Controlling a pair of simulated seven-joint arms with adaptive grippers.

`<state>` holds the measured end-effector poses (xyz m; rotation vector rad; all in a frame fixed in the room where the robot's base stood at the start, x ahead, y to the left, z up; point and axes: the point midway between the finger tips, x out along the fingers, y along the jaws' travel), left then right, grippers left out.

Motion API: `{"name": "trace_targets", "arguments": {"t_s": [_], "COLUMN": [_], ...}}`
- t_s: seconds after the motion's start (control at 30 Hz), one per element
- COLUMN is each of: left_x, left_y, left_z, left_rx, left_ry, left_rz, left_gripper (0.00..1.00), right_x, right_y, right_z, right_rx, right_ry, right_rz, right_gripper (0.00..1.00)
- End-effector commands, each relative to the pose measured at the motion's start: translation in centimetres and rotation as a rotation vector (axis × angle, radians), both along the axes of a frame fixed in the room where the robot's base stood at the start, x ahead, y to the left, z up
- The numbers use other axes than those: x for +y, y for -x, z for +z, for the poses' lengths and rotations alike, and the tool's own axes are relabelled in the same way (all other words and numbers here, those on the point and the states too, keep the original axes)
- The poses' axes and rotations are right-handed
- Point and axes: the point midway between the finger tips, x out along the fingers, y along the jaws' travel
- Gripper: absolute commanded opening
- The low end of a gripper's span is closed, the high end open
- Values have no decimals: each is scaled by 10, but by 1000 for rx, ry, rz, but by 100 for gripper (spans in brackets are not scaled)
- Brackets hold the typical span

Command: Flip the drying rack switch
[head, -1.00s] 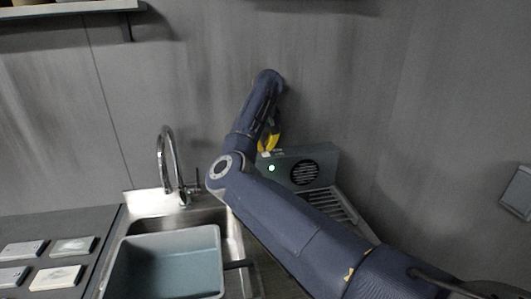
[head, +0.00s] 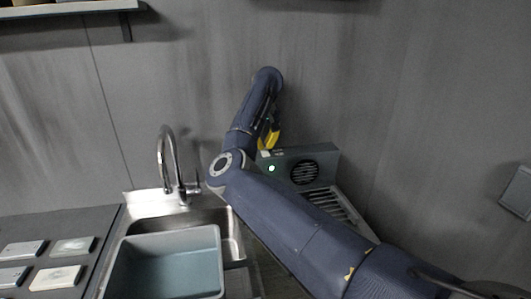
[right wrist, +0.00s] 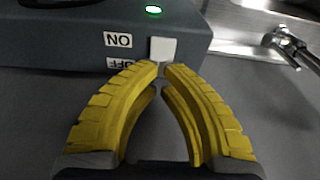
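The drying rack's grey-green unit (head: 323,153) stands against the back wall, with a round fan grille, a lit green lamp (head: 271,168) and a slatted rack (head: 345,207) in front. In the right wrist view the white switch (right wrist: 163,49) sits on the unit's edge, beside upside-down ON and OFF labels (right wrist: 118,40). My right gripper (right wrist: 162,68) has its yellow fingertips drawn together right at the switch; contact is unclear. My left gripper is out of view.
A steel sink with a blue-grey tub (head: 168,262) and a curved faucet (head: 165,160) lies left of the rack. Several small plates lie on the dark counter (head: 60,222) at far left. A shelf (head: 70,10) hangs at upper left.

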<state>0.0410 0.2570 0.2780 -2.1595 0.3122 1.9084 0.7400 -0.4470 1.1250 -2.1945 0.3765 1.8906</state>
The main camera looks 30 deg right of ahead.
Motion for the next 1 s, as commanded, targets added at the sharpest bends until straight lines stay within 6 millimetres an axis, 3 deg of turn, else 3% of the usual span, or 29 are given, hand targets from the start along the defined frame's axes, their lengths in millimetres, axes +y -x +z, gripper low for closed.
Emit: {"name": "trace_targets", "arguments": {"t_s": [0.63,1.0], "left_x": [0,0], "left_y": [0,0], "left_z": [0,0], "left_rx": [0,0], "left_ry": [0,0], "left_rz": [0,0], "left_gripper": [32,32], "right_x": [0,0], "right_y": [0,0], "right_z": [45,54], "right_rx": [-3,-1], "right_ry": [0,0], "right_rz": [0,0], "right_gripper": [0,0]}}
